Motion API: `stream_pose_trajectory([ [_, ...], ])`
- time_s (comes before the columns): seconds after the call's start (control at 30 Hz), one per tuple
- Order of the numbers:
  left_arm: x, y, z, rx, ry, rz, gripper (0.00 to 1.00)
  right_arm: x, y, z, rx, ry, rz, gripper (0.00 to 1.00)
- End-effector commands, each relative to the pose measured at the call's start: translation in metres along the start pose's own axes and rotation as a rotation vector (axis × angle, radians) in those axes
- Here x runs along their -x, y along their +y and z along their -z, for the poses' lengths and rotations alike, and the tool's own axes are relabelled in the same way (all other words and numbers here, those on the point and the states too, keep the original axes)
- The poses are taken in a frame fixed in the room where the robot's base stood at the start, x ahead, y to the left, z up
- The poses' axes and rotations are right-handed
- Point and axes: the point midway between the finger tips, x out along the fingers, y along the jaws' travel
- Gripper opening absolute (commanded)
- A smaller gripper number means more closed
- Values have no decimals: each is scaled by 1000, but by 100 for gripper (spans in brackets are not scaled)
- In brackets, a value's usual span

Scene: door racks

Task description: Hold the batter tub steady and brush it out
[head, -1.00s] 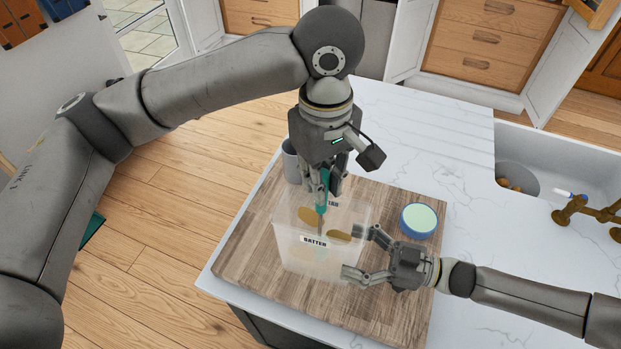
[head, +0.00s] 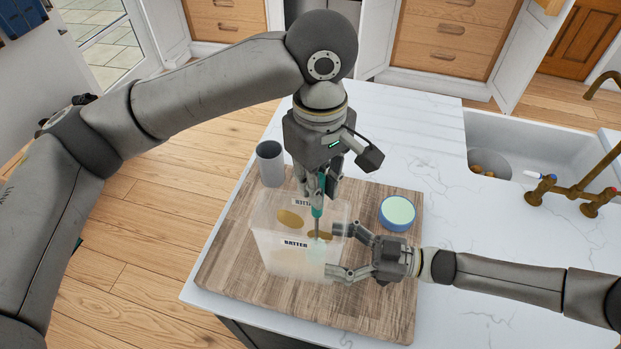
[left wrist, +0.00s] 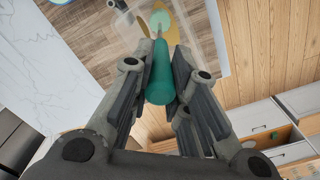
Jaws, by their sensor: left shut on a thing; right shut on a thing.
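The batter tub (head: 280,262) is a clear, boxy container with a BATTER label, standing upright on the wooden board. Brown batter patches (head: 290,219) show on its walls. My left gripper (head: 314,192) is above the tub, shut on the teal handle of the brush (head: 318,211). The brush points down into the tub near its right side; its lower end is blurred through the wall. The left wrist view shows the teal handle (left wrist: 161,78) between the fingers. My right gripper (head: 336,251) is shut on the tub's right side.
The wooden board (head: 350,312) lies on a white marble counter (head: 420,150). A grey cup (head: 270,165) stands behind the tub. A round blue container with a pale green top (head: 397,213) stands to the right, close to my right gripper. A sink (head: 540,150) is at the right.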

Motion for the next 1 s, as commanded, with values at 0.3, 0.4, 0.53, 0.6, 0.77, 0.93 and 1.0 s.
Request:
stream_pose_trajectory([
  [0.3,0,2,2,0,0,0,0,0,0,0,0,-1,0,49],
  [0.4,0,5,4,0,-1,0,0,0,0,0,0,-1,0,49],
  [0.53,0,8,7,1,-1,0,0,0,0,0,0,-1,0,49],
  [0.6,0,9,8,0,-1,-1,0,0,0,0,0,-1,0,49],
  [0.77,0,13,11,1,-1,-1,0,0,0,0,0,-1,0,49],
  [0.93,0,15,13,0,0,-1,0,0,0,0,0,-1,0,49],
  [1.0,1,15,13,0,0,-1,0,0,0,0,0,-1,0,49],
])
